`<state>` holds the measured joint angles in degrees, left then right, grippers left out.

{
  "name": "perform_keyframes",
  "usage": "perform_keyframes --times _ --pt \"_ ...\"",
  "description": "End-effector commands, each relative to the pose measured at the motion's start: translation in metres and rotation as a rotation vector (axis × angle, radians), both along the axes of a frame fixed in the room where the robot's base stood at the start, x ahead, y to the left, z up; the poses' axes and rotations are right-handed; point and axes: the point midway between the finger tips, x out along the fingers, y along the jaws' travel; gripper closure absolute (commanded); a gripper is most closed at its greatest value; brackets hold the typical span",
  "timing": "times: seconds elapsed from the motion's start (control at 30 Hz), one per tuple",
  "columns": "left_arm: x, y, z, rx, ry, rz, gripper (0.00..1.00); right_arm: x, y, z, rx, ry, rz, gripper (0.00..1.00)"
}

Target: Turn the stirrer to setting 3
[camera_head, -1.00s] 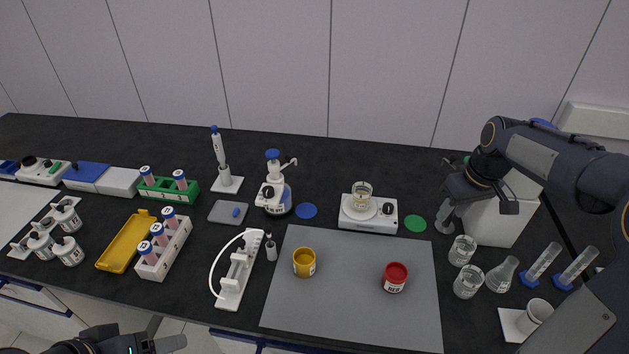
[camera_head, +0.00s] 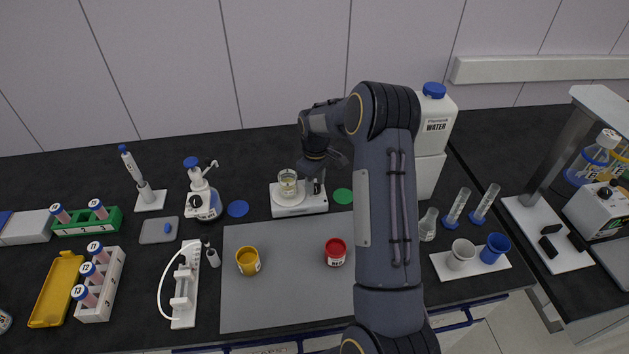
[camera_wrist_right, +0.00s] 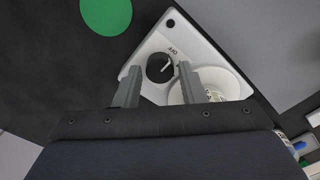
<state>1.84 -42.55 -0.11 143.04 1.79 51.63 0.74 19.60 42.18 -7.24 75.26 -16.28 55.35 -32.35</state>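The stirrer (camera_head: 283,211) is a white box with a round plate and a glass beaker (camera_head: 288,182) standing on it. Its black knob (camera_wrist_right: 158,69) shows in the right wrist view, with a white pointer mark directed roughly toward the "OFF" print; other setting marks cannot be read. My right gripper (camera_wrist_right: 159,66) is open, its two fingers on either side of the knob in that view; whether they touch it I cannot tell. In the head view the right gripper (camera_head: 314,182) is over the knob end of the stirrer. My left gripper is out of view.
A green disc (camera_head: 343,196) lies right of the stirrer and a blue disc (camera_head: 238,208) left of it. A grey mat (camera_head: 290,285) in front bears a yellow mug (camera_head: 248,261) and a red jar (camera_head: 336,251). A white water canister (camera_head: 436,125) stands behind my right arm.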

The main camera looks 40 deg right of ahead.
Motion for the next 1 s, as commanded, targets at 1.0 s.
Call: perform_keyframes --times 1.0 --pt "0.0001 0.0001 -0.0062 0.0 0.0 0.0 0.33 0.0003 0.0001 -0.0078 0.0 -0.002 -0.084 0.95"
